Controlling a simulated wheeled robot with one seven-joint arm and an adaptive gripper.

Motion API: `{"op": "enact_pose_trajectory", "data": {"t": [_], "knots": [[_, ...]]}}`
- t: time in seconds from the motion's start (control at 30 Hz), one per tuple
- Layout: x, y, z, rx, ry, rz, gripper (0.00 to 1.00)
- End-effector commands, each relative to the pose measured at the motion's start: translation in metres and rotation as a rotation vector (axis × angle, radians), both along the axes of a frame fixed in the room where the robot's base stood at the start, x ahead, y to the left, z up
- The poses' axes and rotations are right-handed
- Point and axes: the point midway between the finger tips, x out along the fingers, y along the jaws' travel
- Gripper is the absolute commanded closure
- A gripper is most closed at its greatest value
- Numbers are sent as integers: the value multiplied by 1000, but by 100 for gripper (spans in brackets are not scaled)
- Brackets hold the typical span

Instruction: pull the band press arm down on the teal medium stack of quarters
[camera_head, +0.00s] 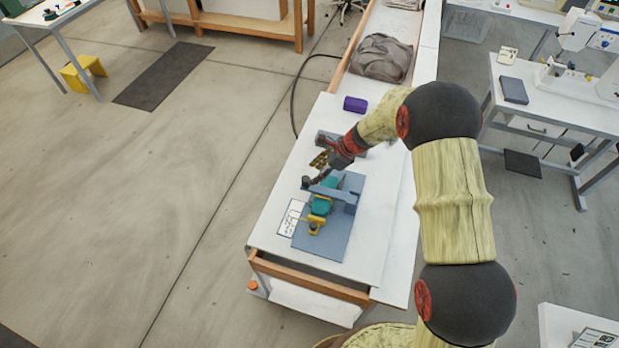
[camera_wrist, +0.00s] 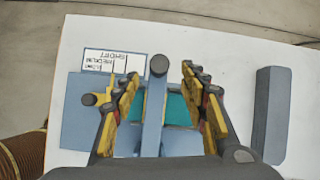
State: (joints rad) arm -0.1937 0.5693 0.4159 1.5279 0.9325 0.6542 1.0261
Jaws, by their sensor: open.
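The press stands on a blue base plate (camera_head: 325,235) on the white table. Its blue-grey press arm (camera_head: 335,193) reaches left over teal material (camera_head: 322,207), partly hidden beneath it. In the wrist view the press arm (camera_wrist: 154,115) runs up the middle to a dark round knob (camera_wrist: 159,65), with teal (camera_wrist: 177,110) showing beside it. My gripper (camera_wrist: 160,78) is open, its yellow fingers on either side of the arm near the knob, with visible gaps. In the head view my gripper (camera_head: 321,168) is at the arm's knob end. I cannot tell its exact height.
A yellow part with a dark knob (camera_head: 314,229) sits at the base's front. A printed card (camera_head: 291,217) lies left of the base. A grey bar (camera_wrist: 272,115) lies to the right in the wrist view. A purple box (camera_head: 355,104) and a grey bag (camera_head: 382,58) are farther back.

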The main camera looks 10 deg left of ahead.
Motion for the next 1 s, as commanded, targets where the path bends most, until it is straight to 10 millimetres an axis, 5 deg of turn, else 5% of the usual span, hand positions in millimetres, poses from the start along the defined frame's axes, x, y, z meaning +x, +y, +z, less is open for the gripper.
{"op": "enact_pose_trajectory", "data": {"t": [0.3,1.0], "knots": [[-3,-18,29,0,1,0,56],[-4,-18,31,-3,-24,48,56]]}}
